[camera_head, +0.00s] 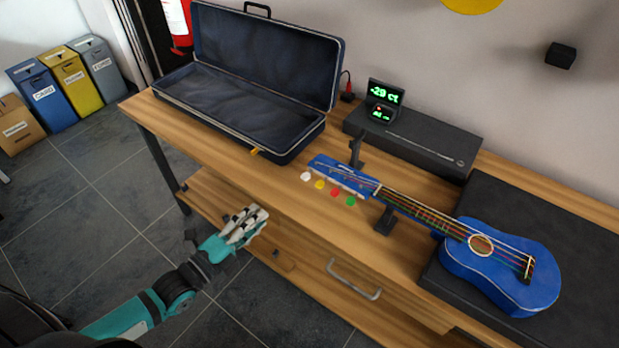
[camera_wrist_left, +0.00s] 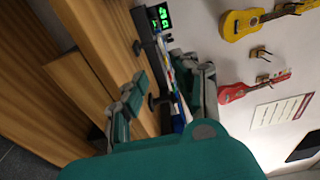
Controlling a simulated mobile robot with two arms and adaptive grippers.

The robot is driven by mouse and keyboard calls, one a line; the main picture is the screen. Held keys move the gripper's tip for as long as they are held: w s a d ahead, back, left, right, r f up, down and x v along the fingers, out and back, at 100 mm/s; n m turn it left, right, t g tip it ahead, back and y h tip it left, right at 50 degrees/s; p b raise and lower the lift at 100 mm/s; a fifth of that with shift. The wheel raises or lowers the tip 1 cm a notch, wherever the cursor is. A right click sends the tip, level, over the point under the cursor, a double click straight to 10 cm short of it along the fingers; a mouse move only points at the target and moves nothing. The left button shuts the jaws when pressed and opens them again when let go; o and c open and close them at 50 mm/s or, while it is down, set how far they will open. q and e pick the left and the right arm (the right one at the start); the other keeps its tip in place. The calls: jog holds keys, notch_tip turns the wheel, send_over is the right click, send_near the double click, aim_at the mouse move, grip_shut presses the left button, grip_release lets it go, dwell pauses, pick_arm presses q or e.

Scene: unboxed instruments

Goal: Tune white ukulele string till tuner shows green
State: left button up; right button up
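The blue ukulele (camera_head: 500,262) lies on the bench, its neck on small black stands and its headstock (camera_head: 343,177) toward the upper left. White (camera_head: 306,176), yellow (camera_head: 319,184), red (camera_head: 335,193) and green (camera_head: 351,201) tuning knobs stick out along the headstock's near side. The tuner (camera_head: 384,94) reads about -29 ct in green digits; it also shows in the left wrist view (camera_wrist_left: 158,17). My left gripper (camera_head: 255,220) is open and empty, in front of the bench, left of and below the white knob. Its spread fingers show in the left wrist view (camera_wrist_left: 168,92). My right gripper is out of view.
An open blue case (camera_head: 235,120) stands on the bench's left side. A black box (camera_head: 425,140) sits under the tuner, and a dark mat (camera_head: 510,205) under the ukulele body. A drawer handle (camera_head: 353,283) juts from the bench front. Bare wood lies before the headstock.

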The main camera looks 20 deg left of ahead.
aim_at(303, 179)
pick_arm(q)
jog(key=x, duration=1.7)
jog(key=shift+w+p, duration=0.1)
jog(key=shift+p, duration=0.3)
grip_shut()
